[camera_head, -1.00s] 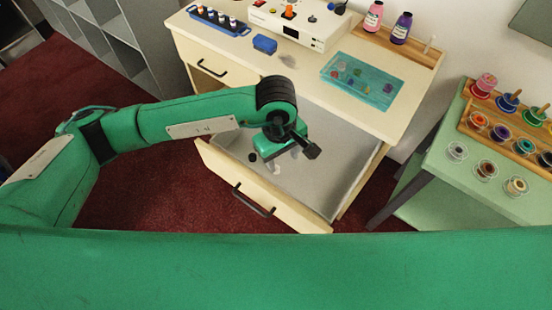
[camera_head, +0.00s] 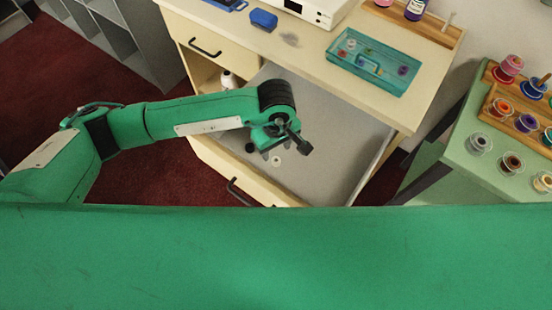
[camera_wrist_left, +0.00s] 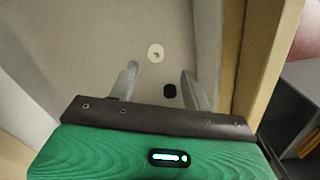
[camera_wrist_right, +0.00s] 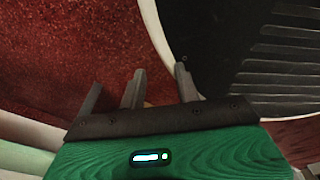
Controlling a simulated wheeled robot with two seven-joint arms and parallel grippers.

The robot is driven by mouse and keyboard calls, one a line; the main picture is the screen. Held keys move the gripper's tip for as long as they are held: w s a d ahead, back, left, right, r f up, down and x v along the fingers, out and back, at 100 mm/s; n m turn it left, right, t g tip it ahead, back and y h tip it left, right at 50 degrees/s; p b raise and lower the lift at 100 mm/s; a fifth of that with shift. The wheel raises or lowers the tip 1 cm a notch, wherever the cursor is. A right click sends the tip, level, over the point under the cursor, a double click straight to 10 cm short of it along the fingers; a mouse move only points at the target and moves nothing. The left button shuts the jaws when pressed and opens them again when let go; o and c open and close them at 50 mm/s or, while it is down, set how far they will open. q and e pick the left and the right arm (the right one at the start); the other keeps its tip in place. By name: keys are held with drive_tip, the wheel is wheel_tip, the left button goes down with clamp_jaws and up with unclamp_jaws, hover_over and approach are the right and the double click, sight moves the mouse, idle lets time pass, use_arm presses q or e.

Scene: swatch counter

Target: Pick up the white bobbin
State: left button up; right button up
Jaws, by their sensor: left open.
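The white bobbin (camera_head: 276,161) lies on the floor of the open grey drawer (camera_head: 318,135), close to my left gripper. In the left wrist view the white bobbin (camera_wrist_left: 156,52) is a small pale disc with a dark centre, just beyond the fingertips. A black bobbin (camera_wrist_left: 169,90) lies nearer, between the fingers in the picture; it also shows in the head view (camera_head: 250,148). My left gripper (camera_wrist_left: 160,70) is open and empty, pointing down over the drawer. My right gripper (camera_wrist_right: 159,70) is open and empty, away from the drawer.
The drawer front (camera_head: 212,155) and counter edge (camera_head: 330,76) bound the drawer. On the counter are a teal tray (camera_head: 345,80) and a blue block (camera_head: 263,20). A green stand (camera_head: 455,165) with several spools is at right. A white cone (camera_head: 228,79) sits in the cabinet.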

sight(276, 158)
use_arm(q)
wheel_tip(276, 158, down, 3)
drive_tip(key=shift+w, duration=0.1)
drive_tip(key=f+p, duration=0.1)
drive_tip(key=f, duration=0.1)
drive_tip(key=w+f, duration=0.1)
drive_tip(key=f, duration=0.1)
drive_tip(key=shift+f+p, duration=0.3)
drive_tip(key=shift+p, duration=0.05)
drive_tip(key=shift+f, duration=0.3)
drive_tip(key=shift+c, duration=0.7)
drive_tip(key=c, duration=0.9)
use_arm(e)
drive_tip(key=shift+s+r, duration=0.3)
drive_tip(key=shift+s, duration=0.4)
